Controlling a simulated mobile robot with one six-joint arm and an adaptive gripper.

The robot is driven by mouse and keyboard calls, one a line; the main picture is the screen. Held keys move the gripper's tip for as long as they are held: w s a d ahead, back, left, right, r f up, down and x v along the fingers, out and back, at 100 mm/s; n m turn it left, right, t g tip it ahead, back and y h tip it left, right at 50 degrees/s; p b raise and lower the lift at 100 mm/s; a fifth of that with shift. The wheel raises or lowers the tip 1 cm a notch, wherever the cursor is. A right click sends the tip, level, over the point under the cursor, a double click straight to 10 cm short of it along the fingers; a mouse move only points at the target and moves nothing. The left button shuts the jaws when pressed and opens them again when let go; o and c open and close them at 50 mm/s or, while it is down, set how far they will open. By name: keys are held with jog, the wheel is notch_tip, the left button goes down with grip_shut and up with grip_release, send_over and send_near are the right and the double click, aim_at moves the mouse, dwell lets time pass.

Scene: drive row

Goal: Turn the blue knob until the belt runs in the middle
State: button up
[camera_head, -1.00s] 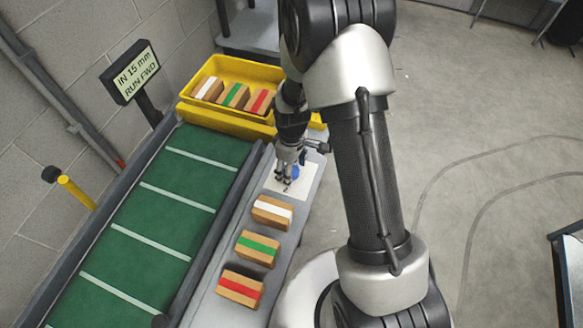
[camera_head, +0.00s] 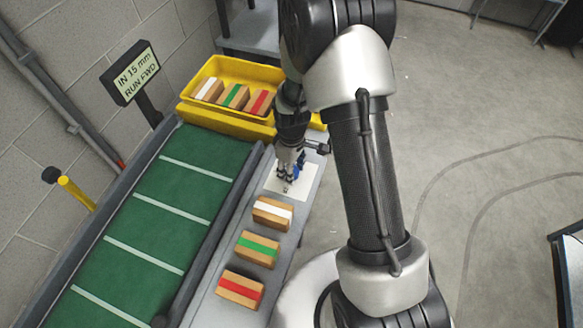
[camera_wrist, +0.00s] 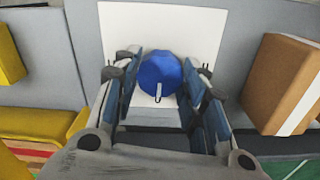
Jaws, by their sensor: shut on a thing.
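The blue knob (camera_wrist: 160,76) sits on a white plate (camera_wrist: 207,25) on the grey side ledge, with a white pointer mark on its near edge in the wrist view. My gripper (camera_wrist: 161,78) is shut on the knob, one finger on each side. In the head view my gripper (camera_head: 290,178) covers most of the knob. The green belt (camera_head: 150,225) with white cross stripes runs beside the ledge. A display (camera_head: 132,72) reads "IN 15 mm RUN FWD".
A yellow bin (camera_head: 190,88) with several striped boxes stands at the belt's far end. Boxes with white (camera_head: 272,213), green (camera_head: 257,249) and red (camera_head: 240,289) stripes stand on the ledge near my gripper. Floor to the right is mostly clear.

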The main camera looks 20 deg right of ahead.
jog(key=m, duration=0.4)
jog(key=shift+m+p, duration=0.3)
jog(key=shift+m, duration=0.1)
jog(key=m, duration=0.4)
jog(key=shift+m, duration=0.3)
jog(key=o, duration=1.1)
jog(key=shift+c, duration=0.2)
notch_tip(320, 180, up, 12)
